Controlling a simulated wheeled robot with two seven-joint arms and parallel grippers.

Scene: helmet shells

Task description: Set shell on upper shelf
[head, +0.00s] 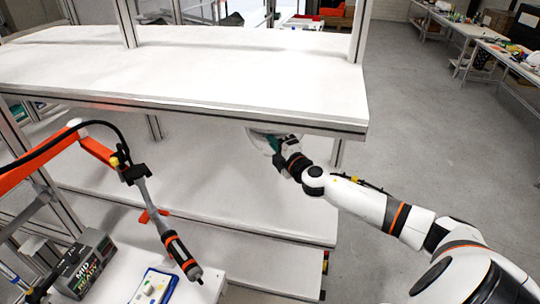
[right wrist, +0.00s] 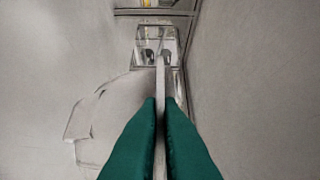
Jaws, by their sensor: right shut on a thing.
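The shell (head: 258,137) is a pale, whitish piece, partly hidden under the front edge of the upper shelf (head: 190,75) in the head view. My right gripper (head: 274,143) is shut on it, in the space between the upper shelf and the lower shelf (head: 200,205). In the right wrist view, the green fingers (right wrist: 161,101) pinch a thin upright edge, and the pale shell (right wrist: 112,108) spreads to the left of them. Whether the shell touches a shelf cannot be told. The upper shelf's visible surface is bare. My left gripper is not in view.
A hanging screwdriver (head: 178,248) on an orange arm (head: 95,150) is at the left front. A dark box (head: 85,265) and a tablet (head: 155,287) lie on a bench below. Metal posts hold the rack. The floor (head: 430,140) on the right is clear.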

